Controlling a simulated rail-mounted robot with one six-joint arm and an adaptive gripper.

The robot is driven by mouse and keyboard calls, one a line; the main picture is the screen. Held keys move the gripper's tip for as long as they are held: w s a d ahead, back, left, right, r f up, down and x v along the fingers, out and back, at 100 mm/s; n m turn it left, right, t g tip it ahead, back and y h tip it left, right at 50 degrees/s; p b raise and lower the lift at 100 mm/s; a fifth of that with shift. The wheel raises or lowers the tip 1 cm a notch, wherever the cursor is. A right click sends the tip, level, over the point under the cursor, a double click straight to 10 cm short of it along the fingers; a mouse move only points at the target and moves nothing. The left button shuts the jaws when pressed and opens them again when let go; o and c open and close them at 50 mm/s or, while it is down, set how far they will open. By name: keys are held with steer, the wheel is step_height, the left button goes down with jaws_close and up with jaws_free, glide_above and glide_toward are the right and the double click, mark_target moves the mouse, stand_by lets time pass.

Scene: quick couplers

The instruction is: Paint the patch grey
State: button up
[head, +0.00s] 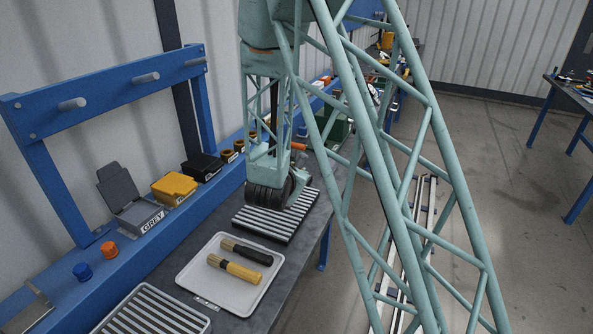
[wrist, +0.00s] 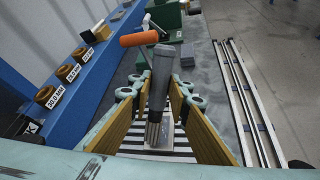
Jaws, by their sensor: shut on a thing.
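My gripper (head: 271,194) is low over the slatted rack (head: 291,224) on the bench in the head view. In the wrist view its jaws (wrist: 159,92) are closed on a grey-handled tool (wrist: 158,85), which looks like a brush with a pale lower end over black and white slats. A small pale area (wrist: 165,133) shows beside that end; I cannot tell if it is the patch or if they touch. An open grey tin (head: 138,213) labelled GREY stands on the blue shelf. Its contents are hidden.
A white tray (head: 195,275) holds a yellow-handled brush (head: 235,268) and a black-handled brush (head: 247,251). A yellow box (head: 174,188) and a black box (head: 203,166) stand past the tin. A blue peg frame (head: 110,82) rises at left. Another slatted rack (head: 150,312) lies in front.

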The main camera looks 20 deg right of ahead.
steer(key=shift+r, duration=0.15)
steer(key=shift+r+p, duration=1.15)
steer(key=shift+r, duration=1.7)
steer(key=o, duration=0.4)
steer(key=c, duration=0.4)
steer(key=shift+o, duration=1.2)
steer(key=shift+c, duration=1.2)
